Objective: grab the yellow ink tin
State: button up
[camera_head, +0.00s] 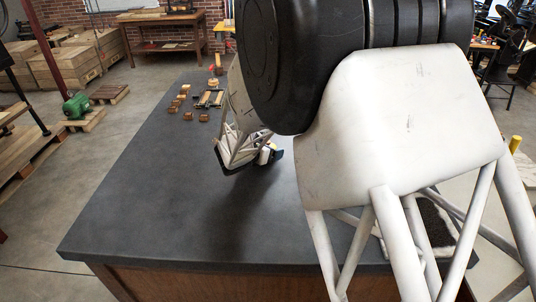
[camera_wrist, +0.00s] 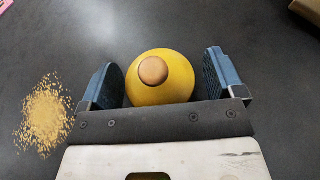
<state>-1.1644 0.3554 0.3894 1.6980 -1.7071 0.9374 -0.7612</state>
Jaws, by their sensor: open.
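A round yellow object with a brown, wood-like knob on top, which I take for the yellow ink tin (camera_wrist: 178,90), sits on the dark table in the wrist view. My gripper (camera_wrist: 163,77) is open, with one blue pad on the left of the tin and the other on the right. Gaps show on both sides, the right one wider. The tin's near edge is hidden behind the gripper's dark front plate. In the head view my gripper (camera_head: 250,160) is low over the middle of the table, and my arm hides most of the area around it.
A patch of tan grains (camera_wrist: 43,112) lies left of the gripper. A pink item (camera_wrist: 5,5) and a brown object (camera_wrist: 308,10) are at the far corners of the wrist view. Several small wooden pieces (camera_head: 184,92) sit at the table's far end. The table's left front (camera_head: 140,215) is clear.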

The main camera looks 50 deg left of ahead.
jog(key=c, duration=1.2)
jog(key=shift+r, duration=0.1)
jog(key=shift+r, duration=4.95)
